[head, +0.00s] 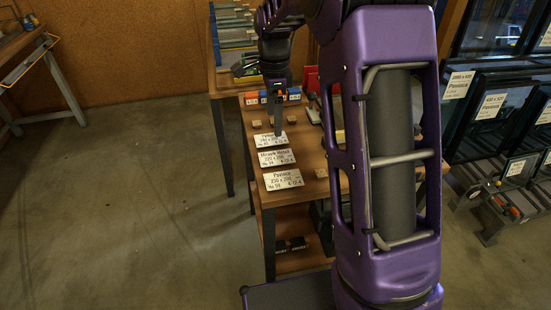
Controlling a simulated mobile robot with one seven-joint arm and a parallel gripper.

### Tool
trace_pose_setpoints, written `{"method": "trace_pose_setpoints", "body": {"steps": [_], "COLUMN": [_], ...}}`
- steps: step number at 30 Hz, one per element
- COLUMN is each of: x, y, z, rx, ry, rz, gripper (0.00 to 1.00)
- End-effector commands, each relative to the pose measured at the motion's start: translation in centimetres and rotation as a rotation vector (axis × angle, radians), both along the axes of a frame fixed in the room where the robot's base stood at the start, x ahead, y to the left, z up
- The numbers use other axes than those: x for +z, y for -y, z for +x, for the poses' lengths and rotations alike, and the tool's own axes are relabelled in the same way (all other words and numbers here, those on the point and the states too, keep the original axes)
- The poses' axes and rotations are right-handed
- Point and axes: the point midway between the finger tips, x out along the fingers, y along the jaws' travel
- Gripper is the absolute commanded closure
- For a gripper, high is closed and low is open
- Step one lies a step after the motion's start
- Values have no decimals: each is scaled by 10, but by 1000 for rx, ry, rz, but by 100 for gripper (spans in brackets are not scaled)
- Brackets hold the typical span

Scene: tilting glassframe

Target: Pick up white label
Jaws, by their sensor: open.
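Three white labels with dark print lie in a row on the narrow wooden table (308,190). The far white label (268,141) is partly covered by my gripper in this view. The middle white label (277,158) and the near white label (284,180) are in plain view. My gripper (277,131) points down over the far label's right part and is open, with no label seen in it. I cannot tell whether its fingertips touch the label.
Small wooden blocks (257,124) and blue and orange boxes (265,99) are near the far labels. Glass frames with paper labels (457,85) stand at right. A workbench (28,62) stands at far left. The floor (140,190) between is clear.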

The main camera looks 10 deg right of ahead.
Motion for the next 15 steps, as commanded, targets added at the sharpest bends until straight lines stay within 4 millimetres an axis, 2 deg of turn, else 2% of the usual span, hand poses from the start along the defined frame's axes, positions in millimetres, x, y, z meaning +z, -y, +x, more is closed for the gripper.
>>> {"method": "trace_pose_setpoints", "body": {"steps": [1,6,10,15], "x": [-15,-49,-65,-73], "y": [0,1,1,1], "z": [-1,0,0,1], "rx": [0,-1,0,0], "ry": [-4,-2,0,1], "rz": [0,0,-1,-1], "gripper": [0,0,0,0]}}
